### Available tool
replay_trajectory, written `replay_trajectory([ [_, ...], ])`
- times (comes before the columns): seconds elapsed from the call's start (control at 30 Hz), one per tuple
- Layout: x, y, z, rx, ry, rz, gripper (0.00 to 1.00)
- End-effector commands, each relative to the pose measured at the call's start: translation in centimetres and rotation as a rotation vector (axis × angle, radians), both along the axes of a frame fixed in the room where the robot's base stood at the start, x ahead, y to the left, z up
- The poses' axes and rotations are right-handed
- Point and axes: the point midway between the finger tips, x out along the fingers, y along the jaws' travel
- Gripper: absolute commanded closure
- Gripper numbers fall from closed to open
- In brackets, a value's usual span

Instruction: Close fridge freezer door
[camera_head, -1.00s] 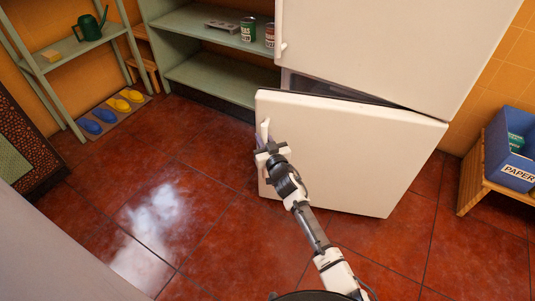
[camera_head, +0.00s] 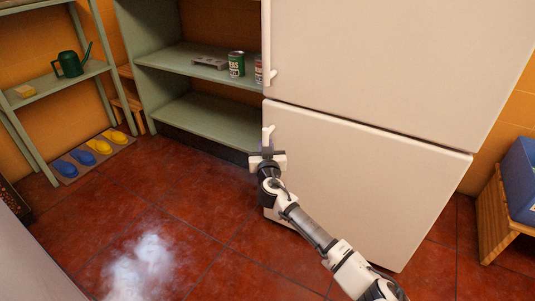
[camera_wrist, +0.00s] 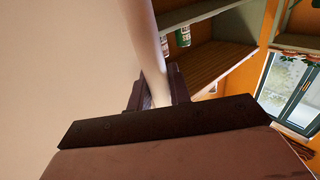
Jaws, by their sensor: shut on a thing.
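The white freezer door (camera_head: 355,180) is the lower door of the fridge. It looks flush or nearly flush under the upper fridge door (camera_head: 375,65), with only a thin dark line between them. My gripper (camera_head: 266,150) is at the freezer door's upper left, shut on the white freezer door handle (camera_head: 267,134). In the wrist view, the handle (camera_wrist: 152,55) runs down between the two dark fingers, beside the door's pale surface (camera_wrist: 65,75). The fingertips are partly hidden by the gripper's own body there.
Green shelves (camera_head: 205,115) with cans (camera_head: 236,64) stand close left of the fridge. A shelf rack with a watering can (camera_head: 72,63) is at the far left. A blue box (camera_head: 522,178) on a wooden stand is at right.

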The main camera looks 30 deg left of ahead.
Motion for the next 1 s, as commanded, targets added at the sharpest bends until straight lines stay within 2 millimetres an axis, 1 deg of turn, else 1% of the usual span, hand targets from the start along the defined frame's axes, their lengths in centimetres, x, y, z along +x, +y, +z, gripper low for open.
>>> replay_trajectory([
  [0.03, 0.74, -0.72, -0.19, -0.003, 0.000, -0.025, 1.00],
  [0.57, 0.91, -0.67, -0.06, -0.001, 0.004, -0.037, 1.00],
  [0.6, 0.91, -0.67, -0.06, -0.001, 0.004, -0.038, 0.78],
  [0.73, 0.88, -0.64, -0.07, -0.002, 0.003, -0.037, 0.61],
  [1.0, 0.79, -0.57, -0.07, -0.002, 0.003, -0.034, 0.60],
])
